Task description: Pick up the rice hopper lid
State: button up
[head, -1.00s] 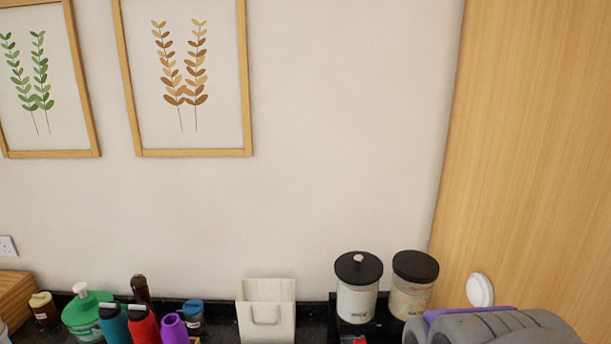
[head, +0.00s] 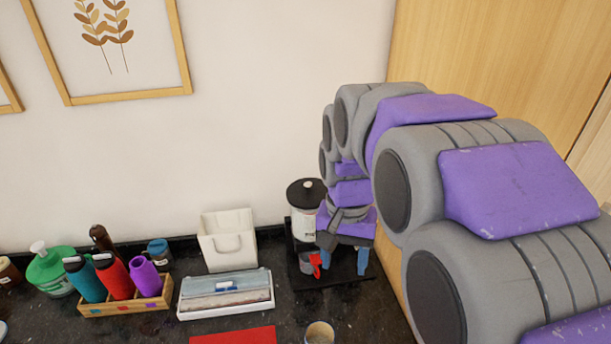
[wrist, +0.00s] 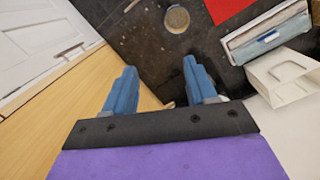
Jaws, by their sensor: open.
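The rice hopper lid (head: 304,193) is a round black lid with a pale knob. It sits on a white canister (head: 304,224) on a dark stand near the wall, in the head view. My gripper (head: 343,260), with blue fingers, hangs just right of and in front of the canister, pointing down. In the wrist view my gripper (wrist: 159,66) is open with nothing between its fingers. I cannot make out the lid in the wrist view. A second canister is hidden behind my arm.
A small cup (head: 306,263) with a red item (head: 315,261) stands before the canister. A white bag (head: 228,240), a long box (head: 226,293), a wooden bottle holder (head: 126,304), a red mat (head: 233,336) and a round tin (head: 319,334) occupy the counter. A wooden panel (head: 480,50) rises at right.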

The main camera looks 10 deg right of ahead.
jog(key=w+r+m+p, duration=0.2)
jog(key=w+r+p, duration=0.25)
jog(key=w, duration=0.45)
jog(key=w+r+m+p, duration=0.3)
jog(key=w+r, duration=0.2)
jog(key=w, duration=0.4)
notch_tip(320, 180, up, 3)
jog(key=m+t+p, duration=0.1)
jog(key=m+p, duration=0.4)
jog(key=p, duration=0.3)
send_over(308, 183)
jog(key=shift+w+d+f+b, duration=0.15)
jog(key=shift+f+b, duration=0.95)
jog(key=shift+f, duration=1.9)
jog(key=shift+w+d+f+b, duration=0.15)
jog(key=shift+f+b, duration=0.95)
jog(key=shift+f, duration=1.9)
jog(key=shift+s+a+f+p, duration=0.15)
jog(key=shift+f+p, duration=0.15)
jog(key=shift+f, duration=0.95)
jog(key=shift+s+a+f+p, duration=0.15)
jog(key=shift+f+p, duration=0.15)
jog(key=shift+f, duration=0.95)
jog(key=shift+w+f, duration=0.1)
jog(key=shift+f, duration=0.2)
grip_shut()
jog(key=shift+r, duration=0.2)
